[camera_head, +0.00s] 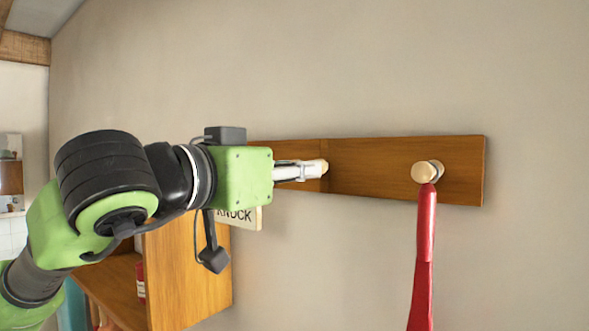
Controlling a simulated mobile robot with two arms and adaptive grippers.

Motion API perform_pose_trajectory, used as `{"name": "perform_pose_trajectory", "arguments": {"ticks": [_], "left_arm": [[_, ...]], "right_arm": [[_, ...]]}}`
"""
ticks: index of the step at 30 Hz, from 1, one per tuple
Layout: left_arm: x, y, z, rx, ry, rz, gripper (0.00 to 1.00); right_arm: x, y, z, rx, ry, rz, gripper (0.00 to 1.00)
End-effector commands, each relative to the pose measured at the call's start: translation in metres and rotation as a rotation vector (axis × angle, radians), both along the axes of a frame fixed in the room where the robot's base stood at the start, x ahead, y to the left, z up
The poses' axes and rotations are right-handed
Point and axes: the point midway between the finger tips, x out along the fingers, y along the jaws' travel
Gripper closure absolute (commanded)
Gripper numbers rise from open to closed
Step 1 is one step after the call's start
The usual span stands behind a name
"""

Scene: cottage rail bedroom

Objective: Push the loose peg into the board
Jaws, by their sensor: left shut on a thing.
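The wooden board (390,160) is a long brown rail fixed along the wall. A pale peg (324,167) shows at the tips of my left gripper (312,170), in front of the board's middle. The gripper is shut on this peg. Whether the peg's far end is in a hole or only near the board cannot be told. Another pale peg (427,172) sticks out of the board at the right. The board's left part is hidden behind my left arm. My right gripper is not in view.
A red strap-like thing (425,240) hangs from the right peg. A sign reading "KNOCK" (247,217) hangs below the board, partly behind my gripper. A wooden cabinet (190,275) stands below at the left, with a red jar (140,281) inside. The wall above the board is bare.

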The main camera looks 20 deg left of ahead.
Motion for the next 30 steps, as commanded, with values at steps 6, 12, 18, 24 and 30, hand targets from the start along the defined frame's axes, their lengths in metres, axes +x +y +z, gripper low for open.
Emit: {"name": "perform_pose_trajectory", "arguments": {"ticks": [6,12,18,24,30], "left_arm": [[0.006,-0.002,0.000,-0.001,0.000,0.001,0.98],[0.010,-0.003,0.000,0.000,-0.001,0.000,0.98],[0.010,-0.003,0.000,0.000,-0.001,0.000,0.65],[0.009,-0.003,0.000,0.000,-0.001,0.001,0.65],[-0.006,0.003,0.001,0.001,-0.004,0.001,0.65]], "right_arm": [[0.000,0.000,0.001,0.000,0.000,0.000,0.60],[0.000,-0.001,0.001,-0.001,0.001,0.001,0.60],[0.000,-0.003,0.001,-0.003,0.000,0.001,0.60],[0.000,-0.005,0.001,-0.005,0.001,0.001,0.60],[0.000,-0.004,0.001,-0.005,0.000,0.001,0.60]]}}
